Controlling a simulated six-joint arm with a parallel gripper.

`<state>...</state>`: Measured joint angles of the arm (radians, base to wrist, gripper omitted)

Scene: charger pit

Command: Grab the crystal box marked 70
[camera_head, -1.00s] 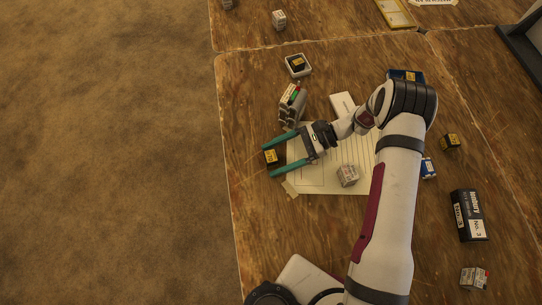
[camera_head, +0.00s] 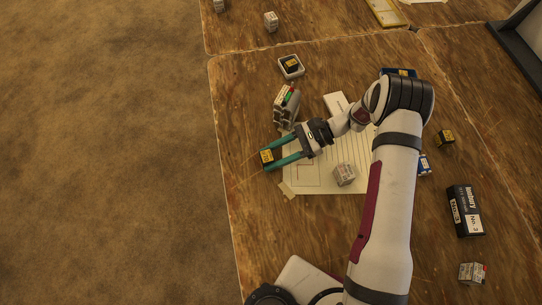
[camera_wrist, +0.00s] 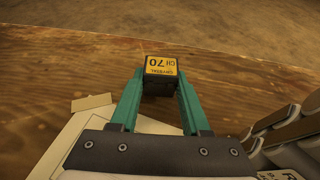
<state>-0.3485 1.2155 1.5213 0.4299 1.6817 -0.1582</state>
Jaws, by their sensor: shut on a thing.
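The crystal box marked 70 (camera_wrist: 160,67) is a small black box with a yellow label reading "CRYSTAL CH 70", upside down in the wrist view. It also shows in the head view (camera_head: 266,156), near the table's left edge. My gripper (camera_head: 267,158) has its two teal fingers on either side of the box, shut on it. In the wrist view the fingertips of my gripper (camera_wrist: 160,85) touch the box's sides. The box appears at table level; I cannot tell whether it is lifted.
A lined paper sheet (camera_head: 318,178) lies under my gripper, with a pale cube (camera_head: 344,174) on it. A grey holder with coloured items (camera_head: 286,104) stands close behind the fingers. A white tray (camera_head: 302,73) holds another black-and-yellow box (camera_head: 291,65). The table edge is just left.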

